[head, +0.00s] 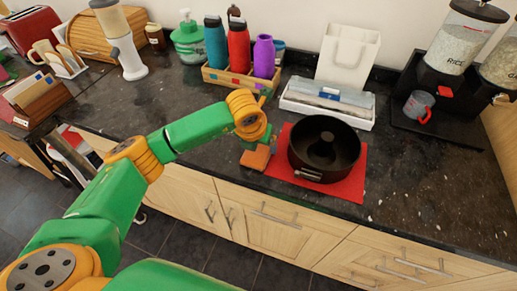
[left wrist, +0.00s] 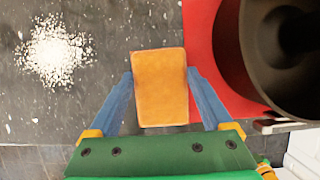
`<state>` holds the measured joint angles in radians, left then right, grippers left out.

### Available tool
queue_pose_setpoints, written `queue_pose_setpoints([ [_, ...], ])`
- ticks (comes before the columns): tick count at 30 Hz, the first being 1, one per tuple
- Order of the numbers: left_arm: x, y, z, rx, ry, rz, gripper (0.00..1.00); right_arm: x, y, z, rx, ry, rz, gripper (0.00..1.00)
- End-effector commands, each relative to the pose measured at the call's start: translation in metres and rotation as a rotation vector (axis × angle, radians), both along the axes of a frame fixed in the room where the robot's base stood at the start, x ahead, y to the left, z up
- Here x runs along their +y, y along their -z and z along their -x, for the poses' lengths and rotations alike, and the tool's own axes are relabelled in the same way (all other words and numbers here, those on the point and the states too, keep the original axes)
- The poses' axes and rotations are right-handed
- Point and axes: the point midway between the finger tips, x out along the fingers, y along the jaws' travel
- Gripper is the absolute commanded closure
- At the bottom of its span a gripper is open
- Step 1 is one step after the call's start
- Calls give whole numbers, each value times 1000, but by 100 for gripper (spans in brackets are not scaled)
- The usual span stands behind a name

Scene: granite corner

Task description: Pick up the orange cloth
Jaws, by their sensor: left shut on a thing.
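The orange cloth (head: 255,158) is a small folded block near the counter's front edge, just left of the red mat. In the left wrist view the cloth (left wrist: 159,92) sits between the two blue fingers of my left gripper (left wrist: 160,76). The fingers are shut on its two sides. In the head view my left gripper (head: 258,148) is over the cloth and partly hidden by my wrist. I cannot tell whether the cloth is clear of the counter. My right gripper is not in view.
A black ring pan (head: 345,160) stands on the red mat (head: 352,188), close right of the cloth. White grains (left wrist: 56,52) lie on the dark counter to the left. A wooden bottle crate (head: 225,80) and a white box (head: 300,104) stand behind. The counter's right side (head: 430,190) is mostly clear.

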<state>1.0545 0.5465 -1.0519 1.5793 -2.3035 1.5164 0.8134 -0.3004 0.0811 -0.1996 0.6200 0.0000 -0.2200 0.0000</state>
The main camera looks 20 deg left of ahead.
Motion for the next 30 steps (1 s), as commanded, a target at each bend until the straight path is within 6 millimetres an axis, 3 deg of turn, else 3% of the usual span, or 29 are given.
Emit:
queue_pose_setpoints([
  [5,0,-7,-1,-6,0,1,79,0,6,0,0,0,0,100],
  [9,2,-33,1,-9,-1,2,79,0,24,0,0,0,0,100],
  [15,33,-87,37,-11,-3,-1,79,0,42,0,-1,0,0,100],
  [18,54,-99,62,-8,-3,-3,79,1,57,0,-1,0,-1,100],
  [21,72,-116,83,-8,-5,-4,79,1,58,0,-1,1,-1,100],
  [30,90,-132,108,-1,0,-1,79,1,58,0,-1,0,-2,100],
])
